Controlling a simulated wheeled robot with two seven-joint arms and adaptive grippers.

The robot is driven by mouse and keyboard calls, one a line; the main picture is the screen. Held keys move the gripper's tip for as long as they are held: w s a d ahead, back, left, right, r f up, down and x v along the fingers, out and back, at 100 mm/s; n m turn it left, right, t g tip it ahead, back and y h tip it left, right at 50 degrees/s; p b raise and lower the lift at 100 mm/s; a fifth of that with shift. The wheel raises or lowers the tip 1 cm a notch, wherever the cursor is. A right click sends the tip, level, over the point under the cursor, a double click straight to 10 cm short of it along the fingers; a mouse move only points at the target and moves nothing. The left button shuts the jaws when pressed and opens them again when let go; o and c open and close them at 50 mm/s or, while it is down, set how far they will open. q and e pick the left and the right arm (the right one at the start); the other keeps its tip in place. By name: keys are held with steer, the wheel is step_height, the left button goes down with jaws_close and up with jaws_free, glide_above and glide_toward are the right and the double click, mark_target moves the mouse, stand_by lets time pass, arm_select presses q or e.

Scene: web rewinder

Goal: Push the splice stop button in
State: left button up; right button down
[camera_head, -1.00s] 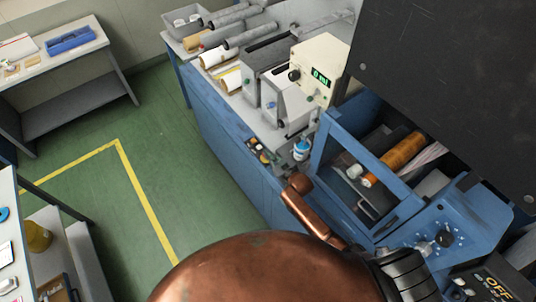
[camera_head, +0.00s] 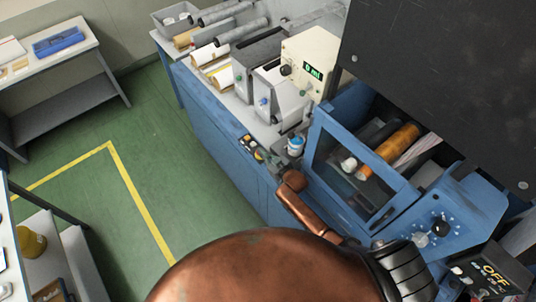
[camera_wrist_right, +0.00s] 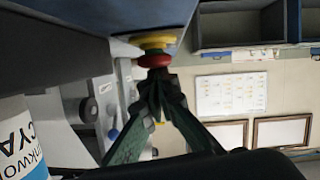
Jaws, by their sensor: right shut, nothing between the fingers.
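A red mushroom button (camera_wrist_right: 153,60) with a yellow collar (camera_wrist_right: 152,41) shows in the right wrist view, on the underside of a blue-grey surface as pictured. I take it for the splice stop button. My right gripper (camera_wrist_right: 156,82) is shut and empty, its dark green fingers meeting right at the red cap. Whether they touch it I cannot tell. In the head view my right gripper (camera_head: 268,160) is small, beside a little control panel (camera_head: 251,147) on the blue bench's front edge. The button cannot be made out clearly there. My left gripper is out of view.
A cyan-labelled bottle (camera_head: 295,146) stands close to my right gripper; it also shows in the right wrist view (camera_wrist_right: 22,150). The blue framed rewinder window (camera_head: 355,170) is to the right. Green floor (camera_head: 190,170) is free in front of the bench.

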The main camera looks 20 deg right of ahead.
steer(key=r+p, duration=0.2)
steer(key=r, duration=0.1)
steer(key=r+p, duration=0.1)
steer(key=shift+a+r, duration=0.15)
steer(key=shift+a, duration=0.15)
steer(key=shift+s+d+f, duration=0.1)
steer(key=shift+s+d, duration=0.1)
steer(key=shift+s, duration=0.25)
steer(key=shift+s+d+f, duration=0.1)
steer(key=shift+s+d, duration=0.05)
steer(key=shift+s, duration=0.3)
steer(key=b+v, duration=0.1)
steer(key=v, duration=0.7)
steer(key=shift+r, duration=0.25)
steer(key=shift+r, duration=0.1)
